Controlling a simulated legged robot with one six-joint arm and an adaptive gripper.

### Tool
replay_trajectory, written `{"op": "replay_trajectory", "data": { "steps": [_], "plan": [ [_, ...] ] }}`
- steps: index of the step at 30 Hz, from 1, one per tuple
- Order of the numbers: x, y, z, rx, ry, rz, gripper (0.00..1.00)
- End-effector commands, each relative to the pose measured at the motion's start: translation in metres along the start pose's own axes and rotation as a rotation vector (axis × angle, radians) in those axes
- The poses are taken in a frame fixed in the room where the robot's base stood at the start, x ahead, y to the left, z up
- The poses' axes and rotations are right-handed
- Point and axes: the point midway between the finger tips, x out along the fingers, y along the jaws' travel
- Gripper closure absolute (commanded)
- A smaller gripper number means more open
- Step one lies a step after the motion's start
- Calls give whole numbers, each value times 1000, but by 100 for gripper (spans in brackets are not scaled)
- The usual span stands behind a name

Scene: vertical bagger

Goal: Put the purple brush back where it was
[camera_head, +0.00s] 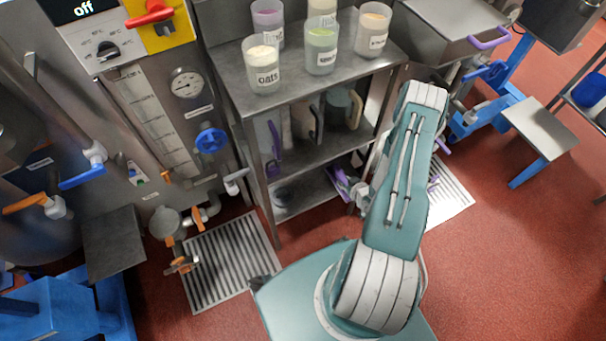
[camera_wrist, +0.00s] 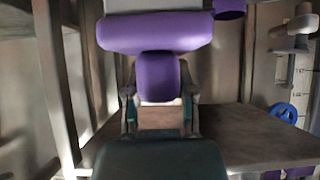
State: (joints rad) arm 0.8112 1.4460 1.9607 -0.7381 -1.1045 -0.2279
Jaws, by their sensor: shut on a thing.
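The purple brush (camera_wrist: 155,32) fills the top middle of the wrist view, with a wide purple head and a pale part above it. Its narrower purple handle (camera_wrist: 158,75) runs down between the fingers of my gripper (camera_wrist: 159,98), which is shut on it. In the head view purple parts (camera_head: 341,180) show left of my arm, at the rack's lower shelf; I take these for the brush. My arm hides much of the gripper there. The steel rack (camera_head: 288,95) stands in front of me, and its lower shelf (camera_head: 305,192) is close to the brush.
Several labelled tubs, one marked oats (camera_head: 262,70), stand on the rack's top. Jugs (camera_head: 340,110) stand on the middle shelf. A rack post (camera_wrist: 55,85) rises left of the gripper in the wrist view. A floor grate (camera_head: 225,262) lies left, with open red floor right.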

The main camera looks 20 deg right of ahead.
Motion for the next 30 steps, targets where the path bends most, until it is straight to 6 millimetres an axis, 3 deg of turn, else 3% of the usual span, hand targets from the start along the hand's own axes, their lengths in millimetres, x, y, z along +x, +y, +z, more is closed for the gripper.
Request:
{"op": "replay_trajectory", "data": {
  "steps": [5, 17, 24, 30],
  "plan": [
    [10, -5, -2, -2, 0, -3, 100],
    [90, -45, -17, -4, 0, -5, 100],
    [138, -59, -2, -2, 1, -2, 100],
    [155, -64, 3, 0, -1, 0, 100]
  ]
}}
